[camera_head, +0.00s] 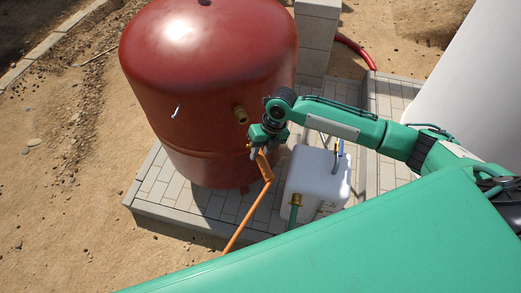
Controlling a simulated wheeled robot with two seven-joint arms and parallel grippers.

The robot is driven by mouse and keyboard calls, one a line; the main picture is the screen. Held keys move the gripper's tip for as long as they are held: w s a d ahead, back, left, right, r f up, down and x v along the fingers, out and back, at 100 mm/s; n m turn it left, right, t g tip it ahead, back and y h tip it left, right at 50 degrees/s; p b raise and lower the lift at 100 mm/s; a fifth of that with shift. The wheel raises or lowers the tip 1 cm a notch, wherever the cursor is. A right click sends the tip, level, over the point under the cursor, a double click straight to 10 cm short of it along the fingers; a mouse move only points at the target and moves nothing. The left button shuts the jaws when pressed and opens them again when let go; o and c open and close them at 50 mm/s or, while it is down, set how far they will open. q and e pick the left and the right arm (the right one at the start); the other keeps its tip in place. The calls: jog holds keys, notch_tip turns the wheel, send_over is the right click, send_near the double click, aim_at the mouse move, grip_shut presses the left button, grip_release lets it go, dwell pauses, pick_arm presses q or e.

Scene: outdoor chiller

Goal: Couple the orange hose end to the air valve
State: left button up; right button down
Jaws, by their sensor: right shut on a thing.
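The red tank (185,85) stands upright on a paved pad. A brass valve fitting (240,115) sticks out of the tank's right side. My right gripper (259,151) is shut on the orange hose end (264,163), just below and to the right of that fitting. The hose end is apart from the fitting in the picture; the depth between them is hard to judge. The orange hose (245,219) hangs down to the lower left and passes behind my green body. The gripper's fingers partly cover the hose end. My left gripper does not show.
A white box (317,177) with a brass fitting and a green hose stands right of the gripper. A grey block column (316,38) and a red hose (355,48) are behind. The paved pad (150,198) ends at open sandy ground on the left.

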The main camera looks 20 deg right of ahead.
jog(key=shift+r, duration=0.1)
jog(key=w+b, duration=0.2)
jog(key=w, duration=0.2)
jog(key=shift+w+f, duration=0.2)
jog(key=shift+w+r+b, duration=0.15)
jog(key=shift+w+b, duration=0.15)
jog(key=shift+w, duration=0.45)
jog(key=shift+w, duration=0.1)
jog(key=shift+w+b, duration=0.65)
jog(key=shift+w, duration=0.5)
jog(key=shift+w+a, duration=0.1)
jog(key=shift+w, duration=0.25)
jog(key=shift+w+b, duration=0.45)
